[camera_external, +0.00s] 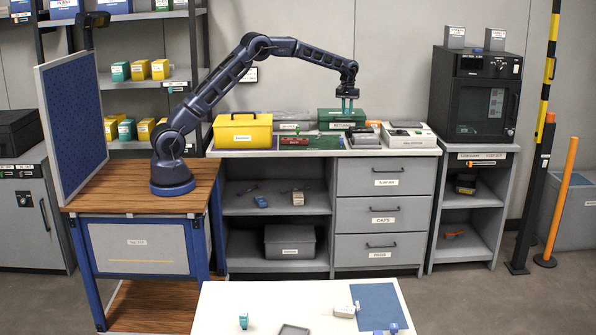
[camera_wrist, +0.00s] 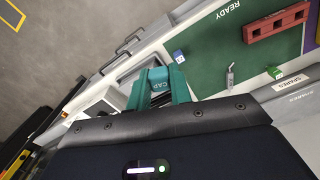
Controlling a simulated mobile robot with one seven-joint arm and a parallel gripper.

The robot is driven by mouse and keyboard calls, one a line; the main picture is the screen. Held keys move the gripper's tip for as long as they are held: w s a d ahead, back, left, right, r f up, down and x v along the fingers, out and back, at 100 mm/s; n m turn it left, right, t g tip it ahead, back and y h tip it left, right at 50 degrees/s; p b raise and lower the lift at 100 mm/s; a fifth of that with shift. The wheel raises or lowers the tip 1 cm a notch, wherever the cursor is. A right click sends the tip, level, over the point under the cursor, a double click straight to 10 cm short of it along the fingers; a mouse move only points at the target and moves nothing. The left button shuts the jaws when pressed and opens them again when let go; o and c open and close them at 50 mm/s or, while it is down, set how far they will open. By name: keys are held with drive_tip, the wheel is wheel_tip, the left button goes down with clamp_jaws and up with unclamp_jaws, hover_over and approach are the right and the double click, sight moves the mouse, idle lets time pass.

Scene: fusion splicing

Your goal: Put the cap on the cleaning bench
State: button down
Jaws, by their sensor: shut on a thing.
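My gripper (camera_external: 347,104) is above the right part of the long grey counter, pointing down. In the wrist view my gripper (camera_wrist: 160,88) has its teal fingers shut on the cap (camera_wrist: 162,82), a small piece marked CAP between the fingertips. The cap is too small to make out in the external view. No surface carries a readable cleaning bench label. A white table (camera_external: 250,298) stands in the foreground, with a blue mat (camera_external: 378,303) on its right side and a few small items on it.
A green mat (camera_wrist: 225,50) marked READY lies on the counter, with a red holder (camera_wrist: 277,22) and small parts on it. A yellow toolbox (camera_external: 243,131), a green box (camera_external: 328,119) and a white device (camera_external: 408,135) crowd the counter. Open floor separates counter and white table.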

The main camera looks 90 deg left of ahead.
drive_tip(key=w+d+f+m, duration=0.1)
drive_tip(key=w+d, duration=0.2)
drive_tip(key=d, duration=0.7)
drive_tip(key=w+d+m, duration=0.1)
drive_tip(key=w+d, duration=0.2)
drive_tip(key=d, duration=0.6)
drive_tip(key=w+d+f+m, duration=0.1)
drive_tip(key=w+d+m, duration=0.1)
drive_tip(key=d, duration=0.8)
drive_tip(key=d+f+m, duration=0.1)
drive_tip(key=d+m, duration=0.2)
drive_tip(key=d, duration=2.3)
drive_tip(key=m, duration=0.7)
hover_over(321, 289)
wheel_tip(321, 289, down, 4)
wheel_tip(321, 289, down, 19)
drive_tip(key=shift+d+r, duration=0.1)
drive_tip(key=shift+f, duration=0.25)
